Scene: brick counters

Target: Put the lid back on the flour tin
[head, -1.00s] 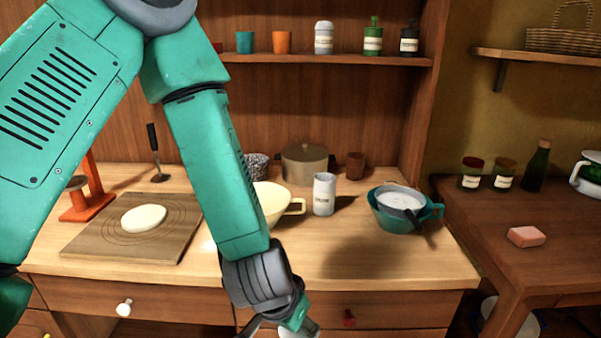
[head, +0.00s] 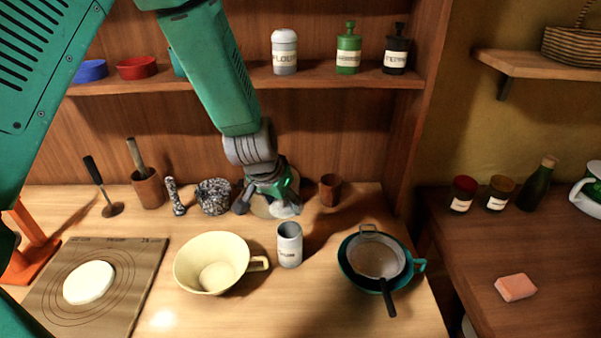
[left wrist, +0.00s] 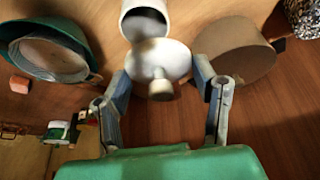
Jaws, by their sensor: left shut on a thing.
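The flour tin (head: 289,246), a white cylinder with a label too small to read surely, stands upright and open on the wooden counter. In the left wrist view its open mouth (left wrist: 145,22) shows dark inside. My left gripper (head: 281,200) is behind the tin, above the counter. It is shut on the white lid (head: 287,210), its fingers at opposite sides of the rim. In the left wrist view the lid (left wrist: 175,58) shows its knob towards the camera, close to the tin's mouth; whether they touch I cannot tell. My right gripper is not in view.
A cream bowl (head: 212,250) stands left of the tin. A teal bowl (head: 352,278) with a sieve (head: 378,258) stands right. A brown cup (head: 331,189) stands at the back. The counter before the tin is clear.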

